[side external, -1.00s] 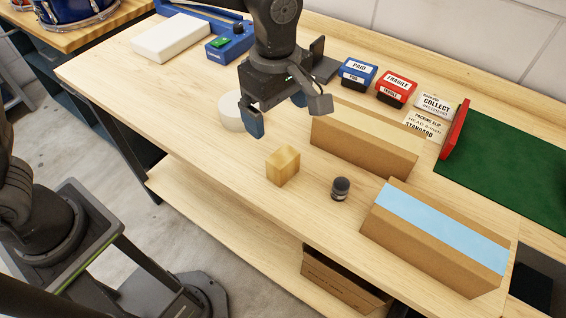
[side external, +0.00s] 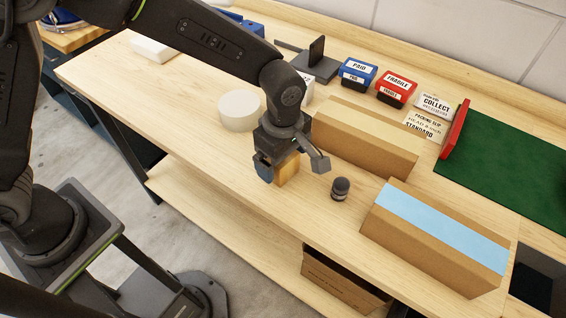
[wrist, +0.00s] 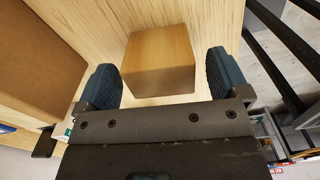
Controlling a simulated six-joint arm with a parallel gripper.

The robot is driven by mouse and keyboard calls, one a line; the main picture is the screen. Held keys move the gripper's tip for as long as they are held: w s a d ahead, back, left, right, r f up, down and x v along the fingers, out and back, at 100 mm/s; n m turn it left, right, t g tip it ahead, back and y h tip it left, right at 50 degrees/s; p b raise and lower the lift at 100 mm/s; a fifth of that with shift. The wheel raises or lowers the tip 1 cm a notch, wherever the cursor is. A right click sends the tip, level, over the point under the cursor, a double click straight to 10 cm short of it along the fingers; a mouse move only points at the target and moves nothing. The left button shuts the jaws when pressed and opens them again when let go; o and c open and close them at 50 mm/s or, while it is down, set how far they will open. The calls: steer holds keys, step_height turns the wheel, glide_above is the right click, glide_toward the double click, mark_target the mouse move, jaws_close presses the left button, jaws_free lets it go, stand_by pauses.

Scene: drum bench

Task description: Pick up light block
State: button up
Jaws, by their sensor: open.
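The light wooden block (side external: 287,170) stands on the bench, partly hidden by my gripper in the side view. In the wrist view the block (wrist: 158,62) lies between and just beyond my two blue-padded fingers. My gripper (side external: 292,170) is open and low over the block, with one finger on either side of it. In the wrist view there is a gap between the block and each finger of my gripper (wrist: 163,82).
A small dark cylinder (side external: 340,188) stands close to the right of my gripper. A cardboard box (side external: 365,145) is behind it, and a blue-topped box (side external: 435,240) is at the right. A white round object (side external: 240,110) is behind left. The bench front edge is near.

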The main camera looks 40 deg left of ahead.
steer(key=shift+f, duration=0.85)
steer(key=shift+c, duration=0.2)
steer(key=c, duration=1)
steer(key=shift+r, duration=0.15)
